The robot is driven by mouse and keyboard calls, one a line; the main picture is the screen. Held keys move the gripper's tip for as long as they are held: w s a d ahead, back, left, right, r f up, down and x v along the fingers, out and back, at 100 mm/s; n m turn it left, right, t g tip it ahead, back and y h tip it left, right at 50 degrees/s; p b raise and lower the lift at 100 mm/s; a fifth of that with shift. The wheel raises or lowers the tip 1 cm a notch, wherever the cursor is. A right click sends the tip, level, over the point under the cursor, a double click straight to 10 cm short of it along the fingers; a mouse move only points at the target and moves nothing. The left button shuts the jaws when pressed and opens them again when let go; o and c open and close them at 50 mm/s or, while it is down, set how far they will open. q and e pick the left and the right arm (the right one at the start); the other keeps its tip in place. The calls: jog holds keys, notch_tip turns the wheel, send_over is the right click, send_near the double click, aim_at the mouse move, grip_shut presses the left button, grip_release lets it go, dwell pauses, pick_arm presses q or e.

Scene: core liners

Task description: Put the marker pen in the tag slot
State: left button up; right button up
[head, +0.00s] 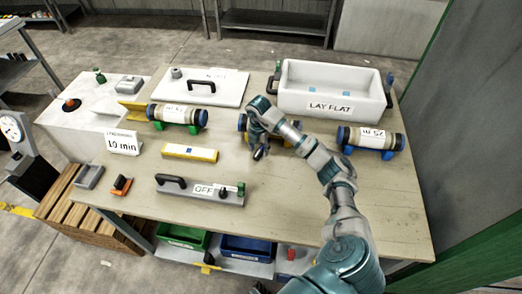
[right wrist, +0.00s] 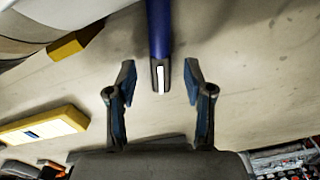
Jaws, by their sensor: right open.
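In the right wrist view, a slim blue pen-like object (right wrist: 158,35), which looks like the marker pen, has a dark end with a white strip. That end lies between the spread fingers of my right gripper (right wrist: 158,95), with clear gaps on both sides. In the head view my right gripper (head: 260,151) is low over the middle of the bench, beside the middle core liner; the pen is not distinguishable there. I cannot tell which part is the tag slot; a small grey open tray (head: 88,176) sits at the left front. My left gripper is out of view.
Core liners in holders stand at the left (head: 178,115) and right (head: 371,139). A white "LAY FLAT" tray (head: 333,103) is behind. The front right bench is clear.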

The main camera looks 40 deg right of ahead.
jog(key=shift+f, duration=0.65)
grip_shut()
